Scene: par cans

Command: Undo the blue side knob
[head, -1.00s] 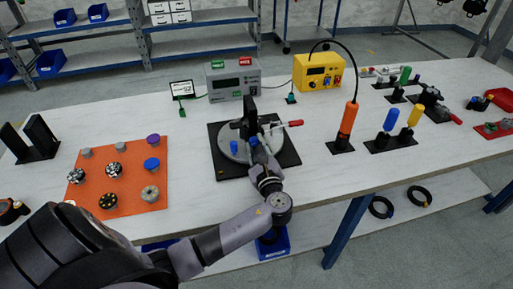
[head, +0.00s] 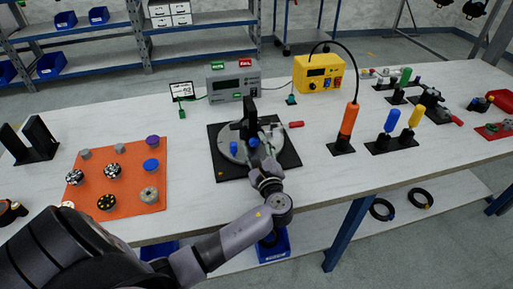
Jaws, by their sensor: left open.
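A round grey fixture plate (head: 229,151) sits on a black base (head: 230,172) near the table's middle, with a black upright block (head: 250,118) on it. Two blue knobs show on the fixture: one at its left front (head: 234,148) and one near the middle (head: 253,142), beside my fingers. I cannot tell for certain which is the side knob. My left gripper (head: 267,143) is open over the right front of the plate, close to the middle knob. Contact cannot be made out. The gripper hides part of the plate. My right gripper is not in view.
A red handle (head: 296,124) sticks out right of the fixture. An orange screwdriver (head: 348,119) stands upright further right. An orange mat (head: 130,205) with several knobs lies left. A grey box (head: 233,82) and yellow box (head: 318,73) stand behind.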

